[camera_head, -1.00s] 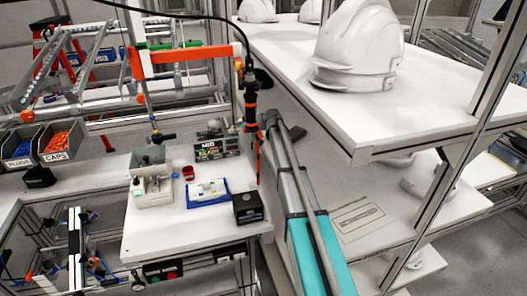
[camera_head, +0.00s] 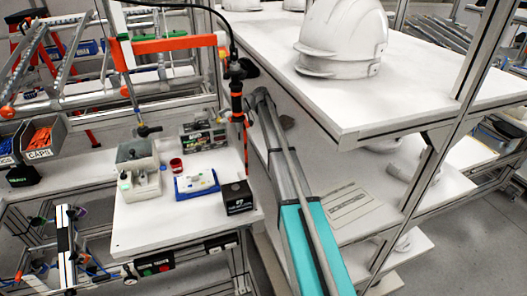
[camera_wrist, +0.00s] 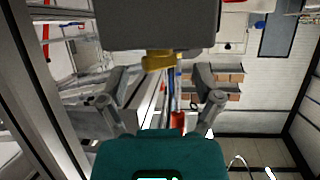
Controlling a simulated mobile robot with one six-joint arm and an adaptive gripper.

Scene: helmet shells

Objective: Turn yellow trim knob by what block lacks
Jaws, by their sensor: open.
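In the wrist view my gripper (camera_wrist: 160,103) is open, its two dark fingers spread apart with nothing seen between them. Beyond them, at the top, is a gold-yellow round piece (camera_wrist: 158,61) below a dark grey block (camera_wrist: 157,24). It may be the trim knob, but I cannot tell. It looks apart from the fingers. In the head view a pale block-like piece (camera_head: 197,181) sits on a blue base (camera_head: 183,192) on the white table. Its details are too small to tell. My gripper is not clear in the head view.
The white table (camera_head: 130,232) also bears a grey box (camera_head: 137,153), a red cup (camera_head: 176,164) and a black box (camera_head: 238,197). An orange-and-black tool (camera_head: 236,95) hangs above its right side. White helmet shells (camera_head: 343,38) stand on the shelf (camera_head: 345,110) at right.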

